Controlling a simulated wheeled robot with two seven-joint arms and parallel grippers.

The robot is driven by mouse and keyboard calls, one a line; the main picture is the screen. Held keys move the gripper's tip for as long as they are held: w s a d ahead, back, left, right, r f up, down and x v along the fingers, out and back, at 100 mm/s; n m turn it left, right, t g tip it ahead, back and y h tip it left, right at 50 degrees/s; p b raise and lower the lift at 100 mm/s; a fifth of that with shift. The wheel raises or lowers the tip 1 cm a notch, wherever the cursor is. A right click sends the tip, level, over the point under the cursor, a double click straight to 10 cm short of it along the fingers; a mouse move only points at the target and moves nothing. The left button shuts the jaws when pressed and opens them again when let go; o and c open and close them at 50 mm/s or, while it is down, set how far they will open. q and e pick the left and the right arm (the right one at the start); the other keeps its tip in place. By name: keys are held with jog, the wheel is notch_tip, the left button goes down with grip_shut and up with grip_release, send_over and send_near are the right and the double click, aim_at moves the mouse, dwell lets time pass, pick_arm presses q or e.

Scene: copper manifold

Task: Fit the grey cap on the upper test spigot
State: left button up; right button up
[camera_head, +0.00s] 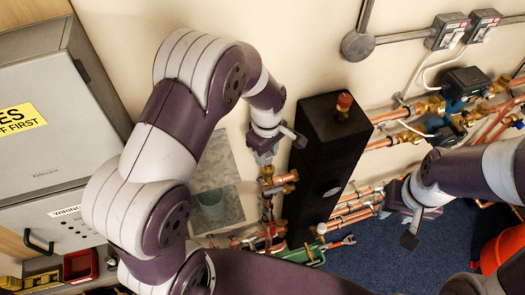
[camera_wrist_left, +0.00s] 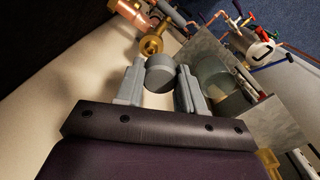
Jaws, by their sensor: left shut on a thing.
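The grey cap (camera_wrist_left: 160,74) is a short cylinder between the two grey fingers of my left gripper (camera_wrist_left: 159,88) in the left wrist view. My left gripper (camera_head: 265,157) is shut on it. A brass spigot (camera_wrist_left: 152,43) lies just beyond the cap, nearly in line with it. I cannot tell whether cap and spigot touch. In the head view my left gripper is just above the copper and brass pipework (camera_head: 279,180), left of the black tall block, and the cap is hard to make out. My right gripper (camera_head: 397,222) hangs at the right; its finger opening is unclear.
The black block (camera_head: 325,150) with a copper-coloured fitting on top stands close to my left gripper. A grey plate (camera_head: 212,165) is on the wall to the left. Copper pipes (camera_head: 350,205) run low between my grippers. A red rounded object (camera_head: 500,252) is at lower right.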

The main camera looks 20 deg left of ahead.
aim_at(269, 158)
pick_arm(q)
jog(key=shift+w+d+r+m, duration=0.1)
jog(key=shift+w+m, duration=0.1)
jog(key=shift+w, duration=0.2)
jog(key=shift+w+d+r+m, duration=0.1)
jog(key=shift+w+m, duration=0.1)
jog(key=shift+w, duration=0.15)
jog(key=shift+f, duration=0.2)
notch_tip(269, 158, down, 4)
jog(key=b, duration=0.4)
jog(key=shift+f, duration=0.25)
jog(key=shift+r, duration=0.1)
jog(key=shift+f+b, duration=0.55)
jog(key=shift+f, duration=0.5)
jog(key=o, duration=1.1)
